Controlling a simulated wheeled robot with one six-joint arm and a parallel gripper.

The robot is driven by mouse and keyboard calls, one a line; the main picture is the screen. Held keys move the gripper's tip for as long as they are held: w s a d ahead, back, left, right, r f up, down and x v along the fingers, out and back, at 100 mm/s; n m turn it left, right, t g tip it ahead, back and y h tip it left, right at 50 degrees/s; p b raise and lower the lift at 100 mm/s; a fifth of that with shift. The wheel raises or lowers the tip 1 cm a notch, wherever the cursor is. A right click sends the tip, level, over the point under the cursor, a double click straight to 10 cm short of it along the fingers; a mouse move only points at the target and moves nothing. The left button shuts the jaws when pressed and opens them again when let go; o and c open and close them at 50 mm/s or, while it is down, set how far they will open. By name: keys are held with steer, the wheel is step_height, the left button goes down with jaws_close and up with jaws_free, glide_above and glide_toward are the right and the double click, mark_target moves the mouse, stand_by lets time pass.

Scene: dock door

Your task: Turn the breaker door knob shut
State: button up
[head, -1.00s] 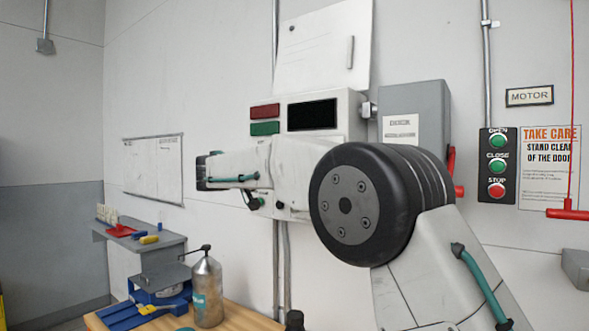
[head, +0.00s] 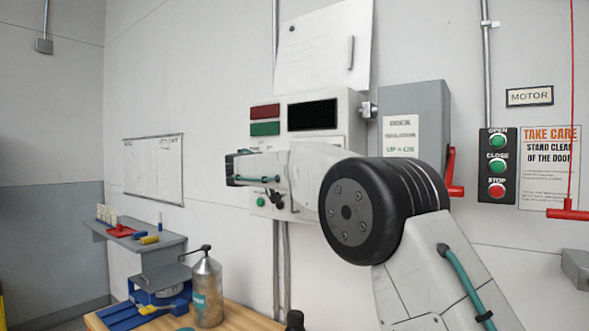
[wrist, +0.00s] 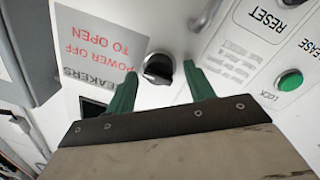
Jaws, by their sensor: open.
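The knob (wrist: 158,68) is a round black and silver knob on a white panel (wrist: 175,35) in the wrist view. My gripper (wrist: 160,73) is open, with one green finger on each side of the knob. The knob lies between the fingertips in the picture; I cannot tell whether they touch it or how far off it is. A label (wrist: 95,45) reading "Breakers, power off to open" is upside down beside it. In the head view my arm covers part of the control box (head: 345,105), and I cannot make out the gripper's fingers there.
In the wrist view a green button (wrist: 290,80) sits right of the knob, near a "Reset" label. In the head view a grey box (head: 428,100) with a red lever (head: 451,175) stands right of the control box. A metal bottle (head: 207,290) stands on the bench below.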

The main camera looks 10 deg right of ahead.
steer(key=c, duration=1)
steer(key=shift+o, duration=0.2)
steer(key=shift+n, duration=0.4)
steer(key=n, duration=0.6)
steer(key=n+t, duration=0.1)
steer(key=n, duration=1)
steer(key=shift+f+n+t, duration=0.3)
steer(key=shift+f+n, duration=0.05)
steer(key=shift+n, duration=0.35)
